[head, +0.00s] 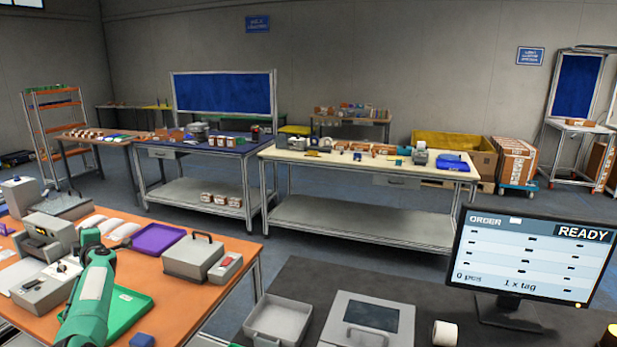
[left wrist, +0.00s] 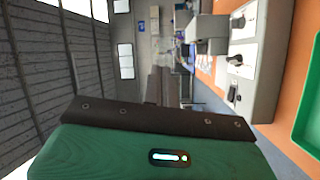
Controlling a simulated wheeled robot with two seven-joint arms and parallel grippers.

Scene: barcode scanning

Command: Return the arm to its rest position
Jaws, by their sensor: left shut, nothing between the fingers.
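My green left arm (head: 92,295) rises from the bottom left of the head view, over the orange table. My left gripper (left wrist: 164,82) shows in the left wrist view beyond its green housing. Its dark fingers are together and hold nothing. It points out over the room, clear of any object. The fingertips cannot be made out in the head view. My right gripper is in neither view.
The orange table (head: 185,305) carries a purple tray (head: 158,239), a green tray (head: 125,312), a grey box (head: 193,257) and several devices. A dark table holds a monitor (head: 530,260) reading READY and a label roll (head: 445,333). Workbenches stand farther back.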

